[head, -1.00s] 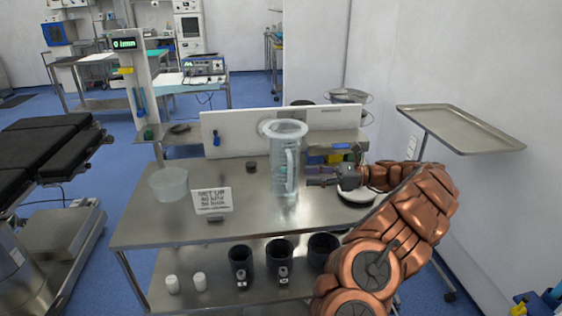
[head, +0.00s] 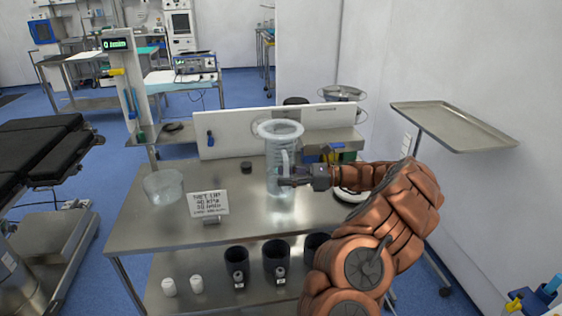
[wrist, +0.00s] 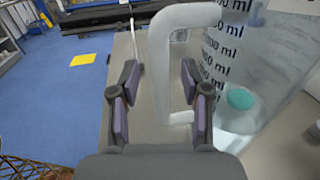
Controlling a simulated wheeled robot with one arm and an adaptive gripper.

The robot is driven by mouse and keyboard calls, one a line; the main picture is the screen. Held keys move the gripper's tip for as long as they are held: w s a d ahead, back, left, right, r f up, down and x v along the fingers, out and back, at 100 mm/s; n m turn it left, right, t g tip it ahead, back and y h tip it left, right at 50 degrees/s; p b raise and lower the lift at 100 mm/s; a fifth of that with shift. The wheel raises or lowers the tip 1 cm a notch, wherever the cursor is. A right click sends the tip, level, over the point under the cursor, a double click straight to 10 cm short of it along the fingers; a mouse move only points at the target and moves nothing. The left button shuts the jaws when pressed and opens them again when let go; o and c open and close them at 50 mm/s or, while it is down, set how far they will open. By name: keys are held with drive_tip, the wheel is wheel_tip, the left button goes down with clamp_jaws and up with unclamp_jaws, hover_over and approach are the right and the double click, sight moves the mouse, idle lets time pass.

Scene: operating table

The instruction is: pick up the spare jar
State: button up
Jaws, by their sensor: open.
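The tall clear graduated jar (head: 280,152), which appears to be the spare jar, stands upright on the steel table (head: 150,225). Its handle faces my gripper (head: 286,181). In the wrist view the jar (wrist: 250,70) fills the upper right, with dark ml marks and a teal round thing low in it. My gripper (wrist: 160,78) is open, with one finger on each side of the jar's whitish handle (wrist: 158,70). A gap shows between the handle and each finger pad. Nothing is gripped.
A clear bowl (head: 164,186) and a small sign (head: 208,203) stand on the table left of the jar. A white panel (head: 225,141) stands behind it. A white dish lies under my forearm. Black cups (head: 237,262) and white containers (head: 168,287) sit on the lower shelf.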

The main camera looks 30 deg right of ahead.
drive_tip(key=shift+c, duration=0.3)
clamp_jaws()
idle(0.5)
